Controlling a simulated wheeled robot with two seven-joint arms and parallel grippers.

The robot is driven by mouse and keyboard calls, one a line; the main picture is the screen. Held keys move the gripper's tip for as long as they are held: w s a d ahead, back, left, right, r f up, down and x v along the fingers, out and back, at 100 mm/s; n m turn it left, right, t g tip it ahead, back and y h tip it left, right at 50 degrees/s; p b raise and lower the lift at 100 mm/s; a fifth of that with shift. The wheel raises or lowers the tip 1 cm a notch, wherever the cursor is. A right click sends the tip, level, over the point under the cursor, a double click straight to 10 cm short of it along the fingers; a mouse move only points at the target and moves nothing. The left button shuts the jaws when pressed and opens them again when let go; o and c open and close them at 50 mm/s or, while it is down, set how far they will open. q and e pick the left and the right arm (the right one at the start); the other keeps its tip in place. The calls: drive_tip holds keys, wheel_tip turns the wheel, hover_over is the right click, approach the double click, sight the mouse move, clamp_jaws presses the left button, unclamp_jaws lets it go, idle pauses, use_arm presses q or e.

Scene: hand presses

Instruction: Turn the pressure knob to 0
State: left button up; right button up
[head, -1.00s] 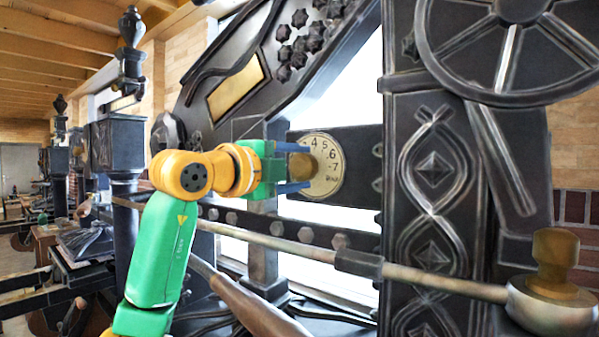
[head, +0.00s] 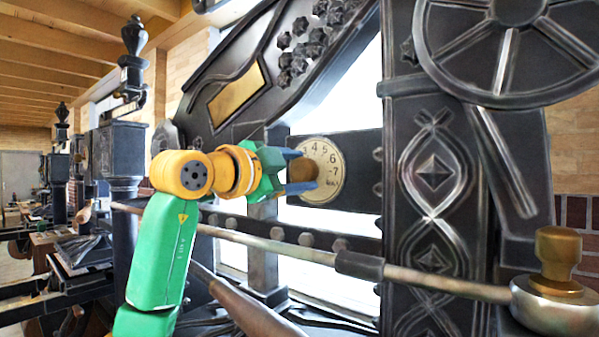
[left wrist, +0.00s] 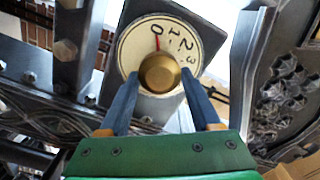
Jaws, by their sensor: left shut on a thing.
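The brass pressure knob (head: 304,170) sits at the centre of a round cream dial (head: 330,162) with black numerals on the dark press. In the left wrist view the knob (left wrist: 160,73) shows with a red line on the dial (left wrist: 132,48) at or very close to the 0. My left gripper (head: 308,171) is shut on the knob, one blue finger on each side, and it also shows in the left wrist view (left wrist: 160,79). Part of the dial's left side is hidden by the gripper in the head view. My right gripper is not in view.
A long metal bar (head: 440,281) runs across below the dial to a brass-topped weight (head: 557,260) at the right. A spoked wheel (head: 512,95) stands at the upper right. Ornate dark press columns (head: 433,230) flank the dial.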

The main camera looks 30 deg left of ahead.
use_arm(q)
drive_tip(key=shift+w+f, duration=0.1)
drive_tip(key=shift+f, duration=0.1)
drive_tip(key=o, duration=1.4)
drive_tip(key=shift+c, duration=0.2)
drive_tip(key=shift+a+r, duration=0.1)
drive_tip(key=shift+a, duration=0.05)
drive_tip(key=shift+s+b, duration=0.35)
drive_tip(key=shift+s, duration=0.05)
drive_tip(key=s+a+b, duration=0.1)
drive_tip(key=s+b, duration=0.2)
drive_tip(key=s, duration=0.3)
drive_tip(key=shift+s, duration=0.35)
drive_tip(key=shift+w, duration=0.15)
